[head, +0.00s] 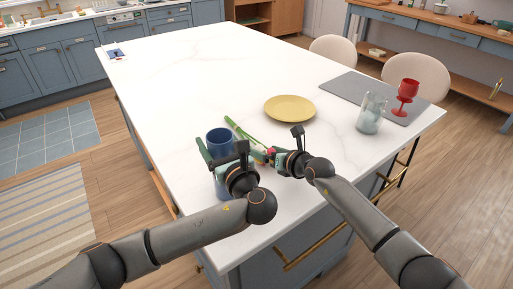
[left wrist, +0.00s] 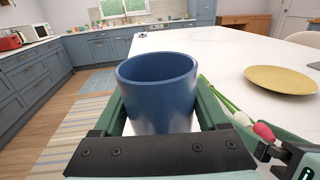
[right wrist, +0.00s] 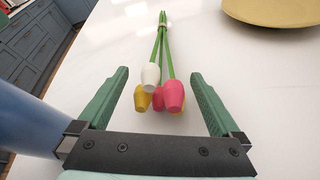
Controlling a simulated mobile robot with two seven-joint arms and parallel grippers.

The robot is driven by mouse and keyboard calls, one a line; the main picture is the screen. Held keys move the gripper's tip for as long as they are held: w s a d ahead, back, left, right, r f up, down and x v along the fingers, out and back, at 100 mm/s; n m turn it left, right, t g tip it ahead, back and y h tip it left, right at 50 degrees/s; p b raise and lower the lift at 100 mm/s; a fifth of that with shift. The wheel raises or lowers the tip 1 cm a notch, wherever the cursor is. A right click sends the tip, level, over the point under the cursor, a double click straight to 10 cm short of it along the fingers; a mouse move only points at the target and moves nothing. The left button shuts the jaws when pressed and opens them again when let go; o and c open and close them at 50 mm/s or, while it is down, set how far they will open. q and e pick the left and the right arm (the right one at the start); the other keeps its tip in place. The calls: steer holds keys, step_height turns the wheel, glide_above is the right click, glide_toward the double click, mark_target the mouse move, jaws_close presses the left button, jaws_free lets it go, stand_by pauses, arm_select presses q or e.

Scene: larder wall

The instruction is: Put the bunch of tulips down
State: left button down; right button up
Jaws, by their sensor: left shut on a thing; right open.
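The bunch of tulips (head: 239,130) lies on the white worktop, green stems pointing away from me. In the right wrist view the white, pink and yellow heads (right wrist: 172,96) are nearest me, and a band ties the stems. My right gripper (head: 277,147) is open, its fingers on either side of the heads and apart from them. My left gripper (head: 222,153) is shut on a blue vase (head: 219,137), just left of the tulips. The vase is upright in the left wrist view (left wrist: 158,95). Whether its base touches the worktop is hidden.
A yellow plate (head: 290,108) lies beyond the tulips. Pale chairs (head: 415,75) stand at the right.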

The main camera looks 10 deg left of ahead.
steer(key=shift+x, duration=1.1)
steer(key=shift+w+a+f, duration=0.35)
steer(key=shift+w, duration=0.1)
steer(key=c, duration=1.5)
steer(key=shift+o, duration=0.2)
step_height(320, 180, up, 9)
steer(key=shift+d+r, duration=0.1)
steer(key=s+d+r+n, duration=0.1)
steer(key=s+d+n, duration=0.15)
steer(key=d, duration=0.75)
steer(key=s+d+n, duration=0.1)
steer(key=s+d, duration=0.3)
steer(key=d, duration=0.6)
steer(key=shift+t+y, duration=0.3)
step_height(320, 180, down, 10)
steer(key=shift+d+r, duration=0.15)
steer(key=shift+r, duration=0.1)
